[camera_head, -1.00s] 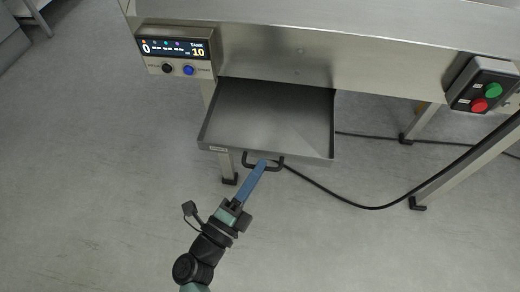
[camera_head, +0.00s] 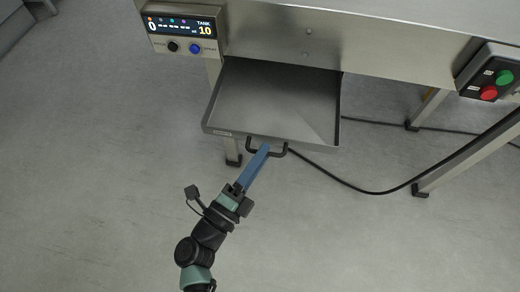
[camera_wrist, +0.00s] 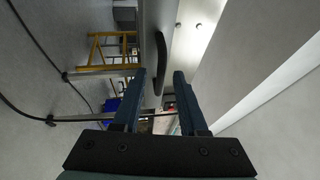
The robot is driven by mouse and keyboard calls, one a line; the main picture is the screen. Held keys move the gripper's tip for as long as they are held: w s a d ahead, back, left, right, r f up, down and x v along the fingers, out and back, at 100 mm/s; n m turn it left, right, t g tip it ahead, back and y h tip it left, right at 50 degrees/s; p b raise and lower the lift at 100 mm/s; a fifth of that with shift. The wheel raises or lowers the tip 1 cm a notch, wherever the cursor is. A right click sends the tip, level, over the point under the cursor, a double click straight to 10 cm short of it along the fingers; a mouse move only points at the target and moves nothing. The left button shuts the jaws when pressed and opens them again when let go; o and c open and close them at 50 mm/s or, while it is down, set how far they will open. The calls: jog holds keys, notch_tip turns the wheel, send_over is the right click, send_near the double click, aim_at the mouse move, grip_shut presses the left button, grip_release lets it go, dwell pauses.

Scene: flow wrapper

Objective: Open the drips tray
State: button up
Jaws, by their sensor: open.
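The drips tray (camera_head: 213,117) is a shallow grey metal tray. It stands pulled out well from under the machine, and its inside looks empty. Its dark bar handle (camera_head: 281,153) is on the front wall. In the wrist view the handle (camera_wrist: 161,52) is a curved black bar extending ahead of the fingers. My gripper (camera_head: 264,151) has long blue fingers, with the tips at the handle. In the wrist view the two fingers (camera_wrist: 160,78) are apart, with the handle's near end in line with the gap. I cannot tell whether either finger touches it.
The steel machine (camera_head: 340,52) is above the tray, with a display panel (camera_head: 180,27) at left and a green-and-red button box (camera_head: 492,75) at right. A black cable (camera_head: 372,192) crosses the floor right of the handle. Floor in front is otherwise clear.

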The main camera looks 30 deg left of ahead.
jog(key=s+a+f+p, duration=0.1)
jog(key=s+f, duration=0.1)
jog(key=s, duration=1)
jog(key=shift+s+a, duration=0.25)
jog(key=shift+s, duration=0.05)
